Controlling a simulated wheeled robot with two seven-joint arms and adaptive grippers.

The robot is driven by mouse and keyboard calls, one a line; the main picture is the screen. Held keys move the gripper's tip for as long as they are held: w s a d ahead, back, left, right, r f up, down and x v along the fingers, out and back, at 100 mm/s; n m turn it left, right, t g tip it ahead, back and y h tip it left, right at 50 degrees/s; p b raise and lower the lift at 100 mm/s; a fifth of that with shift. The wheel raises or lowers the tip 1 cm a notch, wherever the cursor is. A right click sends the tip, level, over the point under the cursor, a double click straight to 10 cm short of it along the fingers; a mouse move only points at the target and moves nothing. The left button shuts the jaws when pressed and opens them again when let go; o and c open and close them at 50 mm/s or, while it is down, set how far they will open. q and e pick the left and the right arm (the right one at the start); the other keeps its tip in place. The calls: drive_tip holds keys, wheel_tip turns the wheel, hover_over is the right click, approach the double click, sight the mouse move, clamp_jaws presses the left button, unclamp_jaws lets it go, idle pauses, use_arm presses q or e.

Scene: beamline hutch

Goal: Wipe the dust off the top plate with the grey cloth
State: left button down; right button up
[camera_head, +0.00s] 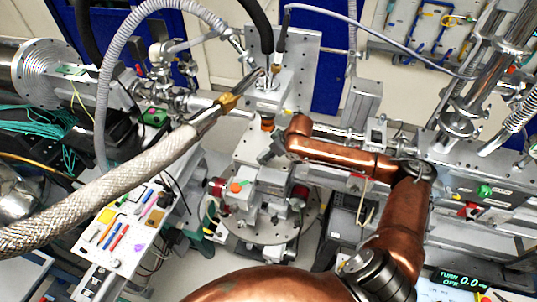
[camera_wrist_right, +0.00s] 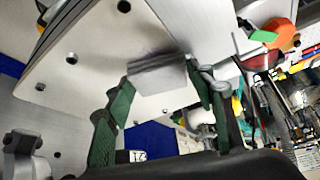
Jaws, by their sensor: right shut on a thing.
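My right gripper (camera_wrist_right: 160,80) has green fingers and is shut on the grey cloth (camera_wrist_right: 157,76), a small flat block-like pad. In the right wrist view the cloth lies over the pale top plate (camera_wrist_right: 100,55), which has several dark holes; I cannot tell whether they touch. The cloth cannot be made out there. My left gripper is not in view.
A braided hose (camera_head: 130,175) crosses the left side above the stage. A white tool board (camera_head: 125,235) stands at lower left. A beamline rail with a steel pipe (camera_head: 470,125) is at right. A round base plate (camera_head: 270,225) lies below the column.

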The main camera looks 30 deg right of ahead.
sight(274, 161)
drive_tip(key=shift+f, duration=0.25)
drive_tip(key=shift+s+d+r+p, duration=0.1)
drive_tip(key=shift+s+d+p, duration=0.25)
drive_tip(key=shift+p, duration=0.2)
drive_tip(key=shift+s+d+p, duration=0.95)
drive_tip(key=shift+s+p, duration=0.25)
drive_tip(key=shift+p, duration=0.6)
drive_tip(key=shift+w+a+f+p, duration=0.2)
drive_tip(key=shift+w+a+p, duration=0.25)
drive_tip(key=shift+w+a, duration=0.95)
wheel_tip(274, 161, up, 6)
drive_tip(key=p, duration=0.6)
drive_tip(key=shift+w+d+r+p, duration=0.1)
drive_tip(key=shift+w+p, duration=0.05)
drive_tip(key=shift+p, duration=0.15)
